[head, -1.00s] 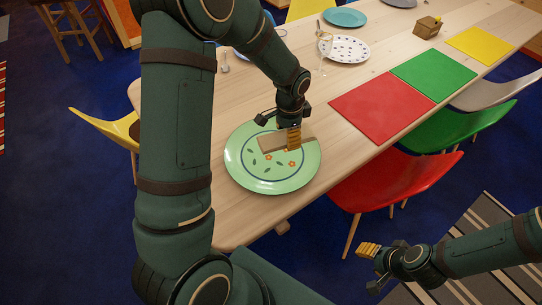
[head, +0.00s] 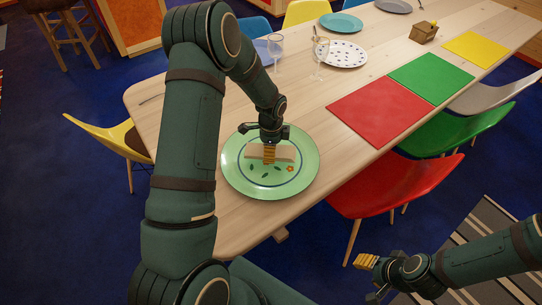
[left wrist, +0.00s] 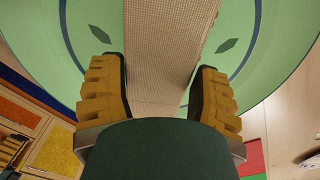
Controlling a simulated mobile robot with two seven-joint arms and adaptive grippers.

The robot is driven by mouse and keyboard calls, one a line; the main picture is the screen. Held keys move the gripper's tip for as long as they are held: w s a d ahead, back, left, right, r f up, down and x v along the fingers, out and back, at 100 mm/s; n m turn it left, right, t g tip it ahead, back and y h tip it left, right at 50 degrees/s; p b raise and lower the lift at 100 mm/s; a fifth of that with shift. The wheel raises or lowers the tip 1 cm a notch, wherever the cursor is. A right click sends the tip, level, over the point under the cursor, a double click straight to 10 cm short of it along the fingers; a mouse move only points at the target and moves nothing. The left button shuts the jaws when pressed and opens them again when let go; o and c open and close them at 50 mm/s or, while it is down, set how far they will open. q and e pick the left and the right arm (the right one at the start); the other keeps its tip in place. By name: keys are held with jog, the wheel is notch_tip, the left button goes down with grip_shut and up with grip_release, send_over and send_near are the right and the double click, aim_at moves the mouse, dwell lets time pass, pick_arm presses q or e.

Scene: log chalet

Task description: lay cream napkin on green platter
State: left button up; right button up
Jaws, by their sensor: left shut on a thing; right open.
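The cream napkin (head: 286,154) is a flat, folded strip over the middle of the green platter (head: 234,174), which has a blue ring and small flowers and leaves. My left gripper (head: 269,156) is shut on the napkin from above. In the left wrist view the napkin (left wrist: 165,45) runs between the two yellow-padded fingers, with the platter (left wrist: 262,65) behind it. I cannot tell whether the napkin touches the platter. My right gripper (head: 370,278) is open and empty, off the table at the lower right.
The platter stands near the wooden table's near end (head: 233,228). A red mat (head: 383,108) lies to its right, with a green mat (head: 432,78) beyond. Two glasses (head: 320,57) and a spotted plate (head: 347,55) stand farther back. A red chair (head: 395,185) is by the right edge.

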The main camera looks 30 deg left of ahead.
pick_arm(q)
jog(key=shift+f, duration=1.65)
jog(key=shift+f+b, duration=0.15)
jog(key=shift+b, duration=0.2)
jog(key=o, duration=0.9)
notch_tip(320, 180, up, 12)
jog(key=shift+r+p, duration=0.2)
jog(key=shift+p, duration=0.95)
jog(key=shift+f, duration=0.1)
